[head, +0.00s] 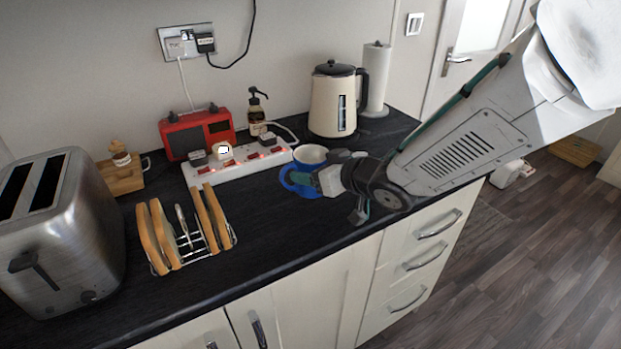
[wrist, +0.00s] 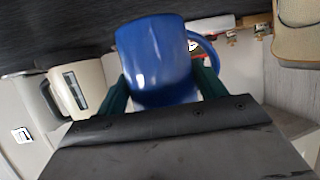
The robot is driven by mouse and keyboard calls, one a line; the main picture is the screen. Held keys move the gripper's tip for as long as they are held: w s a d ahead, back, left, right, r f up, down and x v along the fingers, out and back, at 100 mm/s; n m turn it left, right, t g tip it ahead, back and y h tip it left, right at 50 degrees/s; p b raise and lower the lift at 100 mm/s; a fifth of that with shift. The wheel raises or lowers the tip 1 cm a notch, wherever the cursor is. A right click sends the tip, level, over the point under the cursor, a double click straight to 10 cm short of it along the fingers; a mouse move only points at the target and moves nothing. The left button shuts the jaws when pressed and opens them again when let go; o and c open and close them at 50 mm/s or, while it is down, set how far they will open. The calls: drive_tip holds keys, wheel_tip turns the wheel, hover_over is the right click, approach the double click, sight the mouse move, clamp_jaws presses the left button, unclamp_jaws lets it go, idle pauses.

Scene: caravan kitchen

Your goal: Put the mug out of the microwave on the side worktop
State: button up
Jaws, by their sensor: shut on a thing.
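The mug (head: 300,183) is blue outside and pale inside, with its handle toward the left in the head view. My gripper (head: 318,182) is shut on the mug from the right. In the wrist view the blue mug (wrist: 155,60) sits between the two green fingers of my gripper (wrist: 160,92). The mug is upright at the dark worktop (head: 290,240); I cannot tell whether its base touches the surface. The microwave is not in view.
A white power strip (head: 238,165) and red radio (head: 197,132) lie behind the mug. A cream kettle (head: 333,105) and paper roll (head: 375,75) stand behind right. A toast rack (head: 190,245) and steel toaster (head: 65,240) stand left. Worktop in front of the mug is clear.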

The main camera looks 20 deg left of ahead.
drive_tip(key=shift+a+f, duration=0.2)
drive_tip(key=shift+f, duration=1.45)
drive_tip(key=shift+f, duration=0.1)
drive_tip(key=o, duration=1.3)
drive_tip(key=shift+d+f, duration=0.1)
drive_tip(key=shift+f, duration=0.05)
drive_tip(key=shift+r, duration=0.2)
drive_tip(key=v, duration=1.2)
drive_tip(key=shift+r, duration=0.1)
